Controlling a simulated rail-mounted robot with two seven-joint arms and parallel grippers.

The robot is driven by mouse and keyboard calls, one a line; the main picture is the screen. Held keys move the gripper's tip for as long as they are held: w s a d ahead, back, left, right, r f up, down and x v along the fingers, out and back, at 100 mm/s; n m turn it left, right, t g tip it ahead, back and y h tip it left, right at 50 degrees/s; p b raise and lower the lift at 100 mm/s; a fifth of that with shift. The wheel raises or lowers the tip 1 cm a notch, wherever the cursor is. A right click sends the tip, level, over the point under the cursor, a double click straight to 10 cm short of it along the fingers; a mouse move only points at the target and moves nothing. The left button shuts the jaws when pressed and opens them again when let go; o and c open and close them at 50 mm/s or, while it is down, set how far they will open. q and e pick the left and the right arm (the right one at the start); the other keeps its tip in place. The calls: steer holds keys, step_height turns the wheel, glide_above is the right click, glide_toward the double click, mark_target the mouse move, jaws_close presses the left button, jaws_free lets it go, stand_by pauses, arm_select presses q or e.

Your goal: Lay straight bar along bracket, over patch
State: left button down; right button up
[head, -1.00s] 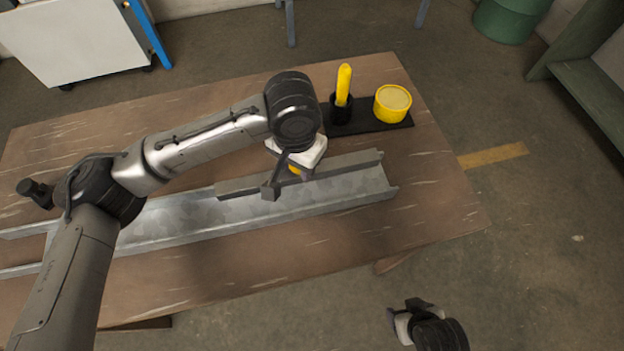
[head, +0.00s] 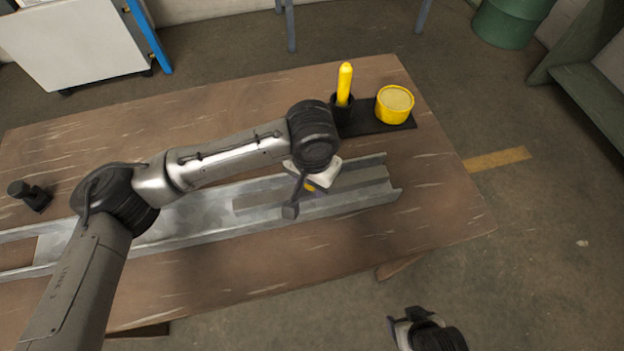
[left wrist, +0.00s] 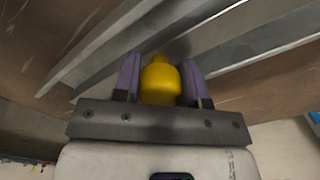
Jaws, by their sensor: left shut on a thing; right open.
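The bracket (head: 185,222) is a long grey metal channel with a mottled floor, lying across the table. The straight bar (head: 360,182) is a narrow grey strip, lengthwise within the channel's right half. Whether it rests on the floor cannot be told. My left gripper (head: 306,188) is over the bar and shut on its yellow knob (head: 309,187). In the left wrist view the knob (left wrist: 160,82) sits between the two purple fingers, with grey metal strips behind. The patch cannot be made out. My right gripper (head: 402,325) is open and empty, off the table's front edge.
A black tray (head: 385,127) behind the bracket carries a yellow round tub (head: 394,104) and a yellow stick (head: 344,82) in a black cup. The wooden table (head: 250,270) is clear in front of the bracket. My left arm covers part of the channel.

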arm_select(q)
steer(key=c, duration=0.8)
jaws_free()
steer(key=shift+f, duration=0.1)
steer(key=shift+o, duration=0.6)
steer(key=shift+d, duration=0.1)
step_height(320, 180, up, 11)
steer(key=p, duration=0.3)
steer(key=shift+w+r+p, duration=0.1)
steer(key=shift+r+p, duration=0.25)
steer(key=shift+r, duration=0.3)
